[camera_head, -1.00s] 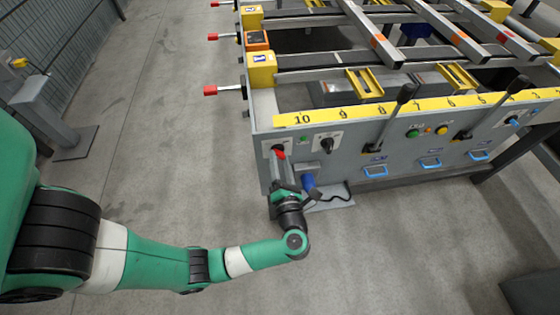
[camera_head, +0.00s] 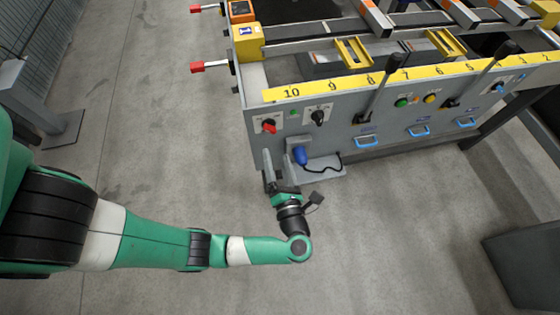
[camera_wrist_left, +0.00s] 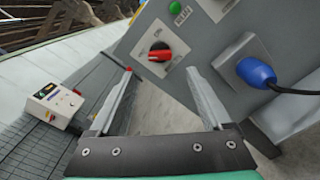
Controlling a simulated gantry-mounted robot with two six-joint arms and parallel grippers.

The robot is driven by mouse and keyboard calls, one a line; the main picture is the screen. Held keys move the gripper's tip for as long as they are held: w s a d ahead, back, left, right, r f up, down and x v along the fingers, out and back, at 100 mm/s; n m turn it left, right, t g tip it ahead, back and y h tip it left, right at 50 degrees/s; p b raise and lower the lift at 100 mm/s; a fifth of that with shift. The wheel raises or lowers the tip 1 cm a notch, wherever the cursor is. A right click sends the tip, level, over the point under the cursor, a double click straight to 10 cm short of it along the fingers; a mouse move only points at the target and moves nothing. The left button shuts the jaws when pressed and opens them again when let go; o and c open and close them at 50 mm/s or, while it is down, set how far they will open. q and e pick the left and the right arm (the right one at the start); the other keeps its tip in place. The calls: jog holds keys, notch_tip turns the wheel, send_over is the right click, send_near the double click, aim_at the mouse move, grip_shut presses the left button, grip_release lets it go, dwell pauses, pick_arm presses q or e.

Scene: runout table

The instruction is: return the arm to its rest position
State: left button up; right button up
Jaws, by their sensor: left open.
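My left arm (camera_head: 150,240) comes in from the left in the head view. Its open, empty left gripper (camera_head: 268,172) is just in front of the panel's left end, below the red rotary switch (camera_head: 269,126). In the left wrist view the two fingers of the gripper (camera_wrist_left: 165,100) stand wide apart, with nothing between them but floor and panel behind. The red switch (camera_wrist_left: 160,53) shows beyond and between the fingertips, apart from them. My right gripper is in neither view.
The grey runout table's front panel (camera_head: 350,135) carries a black knob (camera_head: 317,117), levers and blue handles (camera_head: 366,141). A blue plug (camera_head: 300,155) with a black cable sits close to the gripper's right. Open floor (camera_head: 170,130) lies left. A dark box (camera_head: 525,265) stands lower right.

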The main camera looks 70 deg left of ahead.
pick_arm(q)
jog(key=shift+s+d, duration=0.2)
jog(key=shift+d, duration=0.7)
jog(key=shift+s+d, duration=0.15)
jog(key=shift+d, duration=0.7)
